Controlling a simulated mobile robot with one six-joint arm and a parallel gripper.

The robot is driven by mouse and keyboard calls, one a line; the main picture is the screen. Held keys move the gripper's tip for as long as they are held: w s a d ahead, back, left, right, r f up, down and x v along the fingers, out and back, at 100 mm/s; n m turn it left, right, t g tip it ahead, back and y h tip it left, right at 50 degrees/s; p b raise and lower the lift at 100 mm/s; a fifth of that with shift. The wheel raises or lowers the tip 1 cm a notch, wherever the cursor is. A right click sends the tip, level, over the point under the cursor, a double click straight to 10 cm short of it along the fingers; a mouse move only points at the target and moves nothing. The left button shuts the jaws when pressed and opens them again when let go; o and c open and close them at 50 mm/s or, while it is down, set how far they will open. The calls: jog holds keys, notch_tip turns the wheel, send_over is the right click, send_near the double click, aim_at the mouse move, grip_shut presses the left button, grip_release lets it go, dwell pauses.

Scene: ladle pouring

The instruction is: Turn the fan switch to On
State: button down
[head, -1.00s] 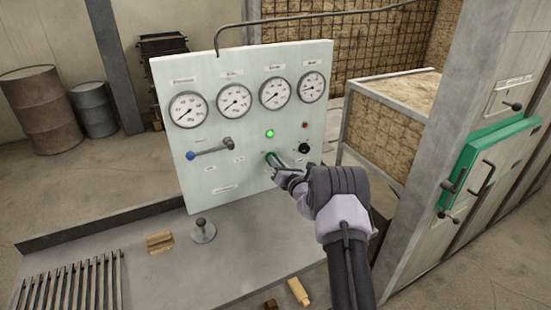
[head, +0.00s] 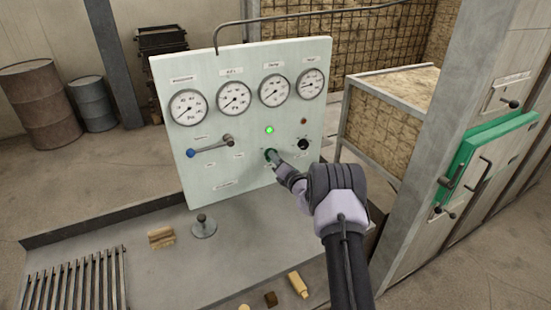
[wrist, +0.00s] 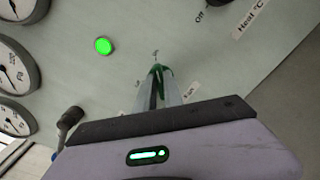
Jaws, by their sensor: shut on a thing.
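The fan switch (head: 269,154) is a small green knob on the pale control panel (head: 200,178), below the lit green lamp (head: 269,130). My gripper (head: 278,163) is at the panel with its fingertips shut on the switch. In the wrist view the green knob (wrist: 162,70) shows between the two fingertips (wrist: 160,85), with the green lamp (wrist: 103,46) to its upper left. Small labels sit around the switch, partly hidden by the fingers. The exact angle of the switch cannot be read.
A black knob (head: 303,144) sits right of the switch, and a blue-ended lever (head: 210,146) sits to the left. Several gauges line the panel's top. A grey round-based knob (head: 203,226) and small blocks (head: 298,285) stand on the table (head: 185,265).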

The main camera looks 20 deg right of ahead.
jog(key=c, duration=1.5)
grip_release()
jog(key=shift+o, duration=0.2)
jog(key=shift+s, duration=0.1)
jog(key=s+p, duration=0.3)
jog(key=s, duration=1.4)
jog(key=shift+s+d+p, duration=0.15)
jog(key=shift+d+p, duration=0.1)
jog(key=shift+p, duration=0.1)
